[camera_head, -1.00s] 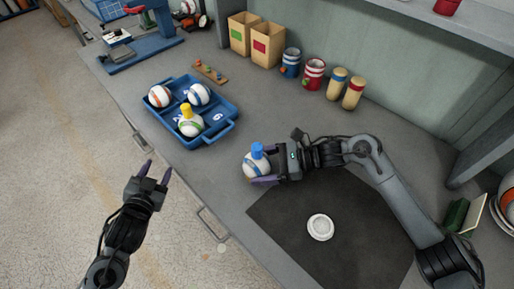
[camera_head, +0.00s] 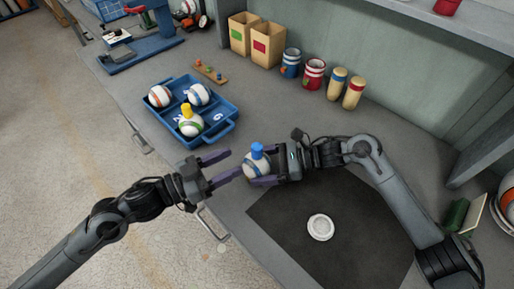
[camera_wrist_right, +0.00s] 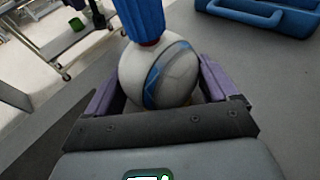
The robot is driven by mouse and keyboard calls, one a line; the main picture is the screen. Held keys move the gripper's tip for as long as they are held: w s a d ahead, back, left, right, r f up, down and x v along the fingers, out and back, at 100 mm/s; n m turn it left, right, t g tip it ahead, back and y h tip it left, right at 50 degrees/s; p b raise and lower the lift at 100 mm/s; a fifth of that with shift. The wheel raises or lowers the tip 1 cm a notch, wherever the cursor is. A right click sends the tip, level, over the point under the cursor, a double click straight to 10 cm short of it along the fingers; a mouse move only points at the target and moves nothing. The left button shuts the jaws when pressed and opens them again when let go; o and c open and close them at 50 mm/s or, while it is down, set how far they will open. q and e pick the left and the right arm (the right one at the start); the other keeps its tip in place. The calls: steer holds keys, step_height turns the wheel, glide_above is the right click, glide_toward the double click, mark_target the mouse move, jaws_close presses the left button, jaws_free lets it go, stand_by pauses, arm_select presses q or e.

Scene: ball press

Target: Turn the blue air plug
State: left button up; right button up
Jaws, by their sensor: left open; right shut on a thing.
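A white ball with a blue stripe (camera_head: 256,166) is gripped by my right gripper (camera_head: 264,172), just beyond the upper left corner of the dark mat. The blue air plug (camera_head: 257,150) sticks up from the top of the ball. In the right wrist view the ball (camera_wrist_right: 160,75) lies between the two purple fingers, and the ribbed blue plug (camera_wrist_right: 139,18) rises from it with a red part at its base. My left gripper (camera_head: 223,167) is open and empty, just left of the ball, its fingers pointing at it. I cannot tell whether it touches the ball.
A blue tray (camera_head: 217,138) holds several balls, one with a yellow plug (camera_head: 186,110). A white ring-shaped disc (camera_head: 320,227) lies on the dark mat (camera_head: 285,240). Boxes (camera_head: 267,47), tins (camera_head: 313,74) and cylinders (camera_head: 353,93) line the back wall.

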mark_target(257, 150)
arm_select(q)
steer(key=x, duration=0.8)
steer(key=shift+w+d, duration=0.2)
steer(key=shift+d, duration=0.1)
steer(key=shift+c, duration=0.3)
steer(key=c, duration=0.9)
